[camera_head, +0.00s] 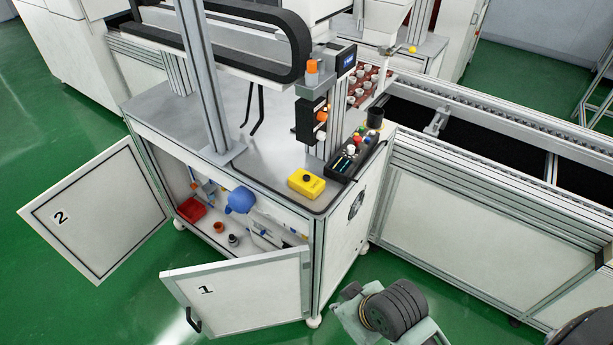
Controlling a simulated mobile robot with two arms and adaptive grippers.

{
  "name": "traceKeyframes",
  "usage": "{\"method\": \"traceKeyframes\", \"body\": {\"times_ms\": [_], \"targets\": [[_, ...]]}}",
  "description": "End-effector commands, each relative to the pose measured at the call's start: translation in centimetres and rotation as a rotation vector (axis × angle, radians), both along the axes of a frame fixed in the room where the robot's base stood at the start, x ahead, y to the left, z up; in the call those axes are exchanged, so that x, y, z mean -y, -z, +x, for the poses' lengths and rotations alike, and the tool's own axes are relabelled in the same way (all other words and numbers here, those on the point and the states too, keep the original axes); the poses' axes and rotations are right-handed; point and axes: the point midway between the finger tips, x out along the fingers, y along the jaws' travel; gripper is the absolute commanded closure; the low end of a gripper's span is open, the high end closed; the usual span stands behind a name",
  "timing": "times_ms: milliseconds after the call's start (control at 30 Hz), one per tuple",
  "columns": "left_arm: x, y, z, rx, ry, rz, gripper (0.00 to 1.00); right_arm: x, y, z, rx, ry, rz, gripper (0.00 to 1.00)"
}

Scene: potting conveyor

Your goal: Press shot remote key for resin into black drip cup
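A yellow box with a black round button on top, which looks like the shot remote (300,187), lies on the grey worktop near its front right corner. A small black cup, which looks like the drip cup (375,119), stands at the right edge of the worktop behind a black control box. The dispensing head (309,118), dark with orange parts, hangs above the worktop, left of the cup and apart from it. Whether the cup holds any resin cannot be seen.
The black control box (345,163) with coloured buttons sits right of the yellow box. Cabinet doors 2 (95,218) and 1 (240,290) stand open in front. Several small pots sit on a red tray (385,78) behind. A conveyor (470,190) runs right. Green floor is free at left.

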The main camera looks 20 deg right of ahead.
Motion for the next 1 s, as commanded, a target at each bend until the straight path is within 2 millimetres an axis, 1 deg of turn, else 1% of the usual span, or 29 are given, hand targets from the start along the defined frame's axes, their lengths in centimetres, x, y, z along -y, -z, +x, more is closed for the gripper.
{"method": "traceKeyframes", "body": {"times_ms": [33, 100, 267, 367, 467, 500, 567, 600, 667, 700, 800, 900, 1000], "targets": [[0.0, 0.0, -0.1, -0.001, 0.0, 0.0, 1.0, -0.8, -1.0, 1.4, 0.027, -0.063, 0.008, 1.0], [0.0, 0.0, -0.1, -0.002, 0.0, 0.0, 1.0, -2.0, -1.7, 3.1, 0.056, -0.16, 0.017, 1.0], [-0.1, 0.0, -0.2, -0.004, 0.0, 0.002, 1.0, -4.4, -2.8, 7.3, 0.123, -0.382, 0.033, 1.0], [-0.2, 0.0, -0.3, -0.004, -0.001, 0.002, 1.0, -5.6, -3.5, 10.5, 0.171, -0.527, 0.034, 1.0], [-0.3, 0.0, -0.3, -0.004, -0.001, 0.004, 1.0, -6.4, -4.6, 14.5, 0.228, -0.688, 0.026, 1.0], [-0.3, 0.0, -0.3, -0.004, -0.002, 0.004, 1.0, -6.5, -5.3, 16.4, 0.256, -0.755, 0.02, 1.0], [-0.4, 0.0, -0.3, -0.004, -0.002, 0.005, 1.0, -6.3, -6.7, 19.4, 0.298, -0.851, 0.005, 1.0], [-0.4, 0.0, -0.3, -0.005, -0.002, 0.005, 1.0, -6.0, -7.9, 21.5, 0.329, -0.91, -0.005, 1.0], [-0.5, 0.0, -0.3, -0.005, -0.003, 0.006, 1.0, -5.2, -9.8, 24.5, 0.376, -0.985, -0.024, 1.0], [-0.5, 0.0, -0.3, -0.005, -0.003, 0.007, 1.0, -4.5, -11.4, 26.5, 0.41, -1.024, -0.036, 1.0], [-0.6, 0.0, -0.3, -0.005, -0.003, 0.007, 1.0, -2.6, -15.1, 30.5, 0.484, -1.094, -0.067, 1.0], [-0.6, 0.0, -0.3, -0.005, -0.003, 0.007, 1.0, -1.0, -18.2, 33.1, 0.544, -1.128, -0.091, 1.0], [-0.6, 0.0, -0.3, -0.005, -0.004, 0.007, 1.0, 0.1, -20.2, 34.7, 0.584, -1.144, -0.106, 1.0]]}}
